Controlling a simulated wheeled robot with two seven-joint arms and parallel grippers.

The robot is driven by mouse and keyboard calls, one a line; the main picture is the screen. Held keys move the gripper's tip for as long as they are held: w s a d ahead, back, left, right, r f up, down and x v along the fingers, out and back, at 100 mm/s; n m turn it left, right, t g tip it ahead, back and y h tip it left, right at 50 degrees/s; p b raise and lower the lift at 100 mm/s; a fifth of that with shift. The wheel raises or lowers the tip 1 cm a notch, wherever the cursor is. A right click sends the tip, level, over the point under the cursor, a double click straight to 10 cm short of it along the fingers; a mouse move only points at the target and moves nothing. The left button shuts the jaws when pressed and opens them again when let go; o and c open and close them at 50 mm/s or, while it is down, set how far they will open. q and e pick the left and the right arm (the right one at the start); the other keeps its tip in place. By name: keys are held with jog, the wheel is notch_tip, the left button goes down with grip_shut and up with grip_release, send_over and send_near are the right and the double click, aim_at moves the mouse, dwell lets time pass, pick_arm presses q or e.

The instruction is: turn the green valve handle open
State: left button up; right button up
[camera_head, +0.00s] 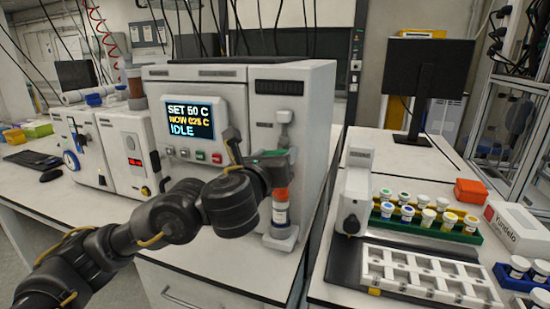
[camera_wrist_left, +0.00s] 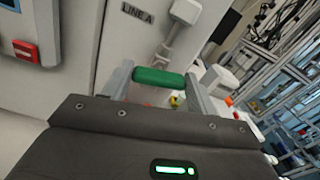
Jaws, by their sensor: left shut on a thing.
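The green valve handle (camera_wrist_left: 158,77) lies between the two fingers of my left gripper (camera_wrist_left: 160,80) in the left wrist view, one finger at each end. In the head view the handle (camera_head: 266,154) shows only as a small green strip at the front right of the white reactor (camera_head: 240,110), mostly hidden by my left gripper (camera_head: 276,158). My left gripper is shut on the handle. A "LINE A" label (camera_wrist_left: 138,13) is on the panel beside a grey fitting. My right gripper is not in view.
An orange-topped vial (camera_head: 281,210) stands on a small holder just below my left gripper. The reactor screen (camera_head: 190,118) reads "IDLE". Racks of capped vials (camera_head: 430,213) and a white tray (camera_head: 430,275) stand on the bench to the right.

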pick_arm(q)
jog(key=shift+a+f+n+b, duration=0.1)
jog(key=shift+n+b, duration=0.95)
jog(key=shift+n, duration=2.95)
jog(key=shift+a+n+b, duration=0.1)
jog(key=shift+n+b, duration=0.95)
jog(key=shift+n, duration=2.95)
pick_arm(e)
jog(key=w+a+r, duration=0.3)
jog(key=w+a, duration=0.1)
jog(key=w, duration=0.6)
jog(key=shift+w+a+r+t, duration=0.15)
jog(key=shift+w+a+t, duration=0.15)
pick_arm(q)
jog(key=o, duration=1)
jog(key=shift+d, duration=0.1)
jog(key=p+v, duration=0.2)
jog(key=v, duration=0.8)
jog(key=shift+s, duration=0.35)
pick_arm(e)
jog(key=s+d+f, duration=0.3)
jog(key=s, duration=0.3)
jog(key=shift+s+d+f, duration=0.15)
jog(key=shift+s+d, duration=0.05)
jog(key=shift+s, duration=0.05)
